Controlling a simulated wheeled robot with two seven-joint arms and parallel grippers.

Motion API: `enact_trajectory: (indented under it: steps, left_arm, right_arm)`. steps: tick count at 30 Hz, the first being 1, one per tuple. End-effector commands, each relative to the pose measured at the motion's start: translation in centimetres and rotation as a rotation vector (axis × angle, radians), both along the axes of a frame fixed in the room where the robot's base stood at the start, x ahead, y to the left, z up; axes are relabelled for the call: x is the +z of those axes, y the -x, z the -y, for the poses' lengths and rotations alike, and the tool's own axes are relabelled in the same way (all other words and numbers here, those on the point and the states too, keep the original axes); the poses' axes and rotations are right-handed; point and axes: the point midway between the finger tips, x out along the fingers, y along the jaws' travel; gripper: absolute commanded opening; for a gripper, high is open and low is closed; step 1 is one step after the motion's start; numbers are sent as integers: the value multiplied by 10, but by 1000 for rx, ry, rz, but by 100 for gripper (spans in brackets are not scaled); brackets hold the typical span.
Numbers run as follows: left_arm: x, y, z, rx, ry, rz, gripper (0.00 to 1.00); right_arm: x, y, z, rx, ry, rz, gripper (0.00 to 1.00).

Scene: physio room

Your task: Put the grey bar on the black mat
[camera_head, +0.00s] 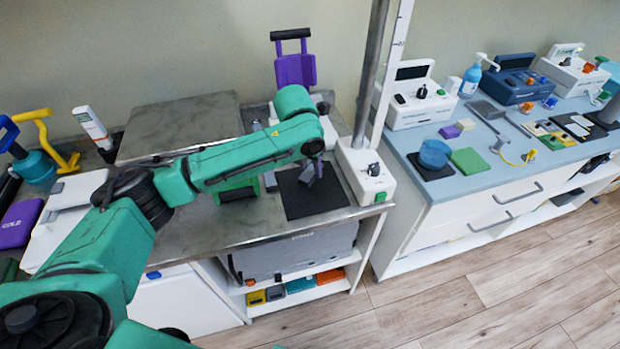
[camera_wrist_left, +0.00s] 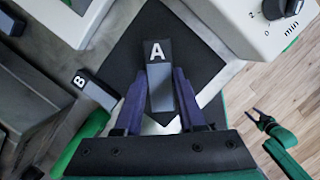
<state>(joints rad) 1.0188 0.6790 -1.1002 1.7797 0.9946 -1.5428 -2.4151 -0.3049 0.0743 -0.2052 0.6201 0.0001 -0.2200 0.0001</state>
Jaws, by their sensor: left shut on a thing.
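My left gripper (camera_head: 312,172) is shut on a grey bar (camera_head: 318,168) above the black mat (camera_head: 335,195) on the left counter. In the left wrist view the bar (camera_wrist_left: 161,95) stands between the two fingers (camera_wrist_left: 157,85), its black end lettered "A" in white. The black mat (camera_wrist_left: 205,62) lies beneath it, turned like a diamond. I cannot tell whether the bar's lower end touches the mat. A second, similar bar lettered "B" (camera_wrist_left: 95,88) lies left of the mat, apart from the gripper.
A white timer box (camera_head: 366,176) stands just right of the mat, beside a metal post (camera_head: 368,75). A green block (camera_head: 236,184) lies to the left. A purple-backed device (camera_head: 295,68) stands behind. The blue-topped counter (camera_head: 490,165) at right is crowded.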

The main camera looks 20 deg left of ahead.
Motion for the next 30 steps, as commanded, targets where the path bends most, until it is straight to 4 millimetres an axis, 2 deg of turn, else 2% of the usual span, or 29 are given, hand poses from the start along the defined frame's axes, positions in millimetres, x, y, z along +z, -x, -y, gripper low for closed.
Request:
enact_trajectory:
  steps: [6,9,19,20,21,22,30]
  left_arm:
    - [-39,0,-1,3,-2,-3,0]
    - [-50,0,-1,3,-2,1,0]
    - [-55,-1,-1,2,0,1,0]
    - [-54,-1,-1,2,0,1,50]
    - [-54,-1,-1,2,-1,1,66]
    - [-54,-1,-1,2,-1,1,69]
    - [-53,-1,-1,3,-1,1,69]
  right_arm:
    - [6,-2,9,-4,13,2,50]
    - [6,-2,9,-4,12,3,50]
    - [6,-3,9,-4,11,5,50]
    - [6,-3,8,-4,11,5,50]
    - [6,-3,8,-4,11,5,50]
    - [6,-3,7,-4,10,5,50]
    - [5,-4,2,-4,2,6,50]
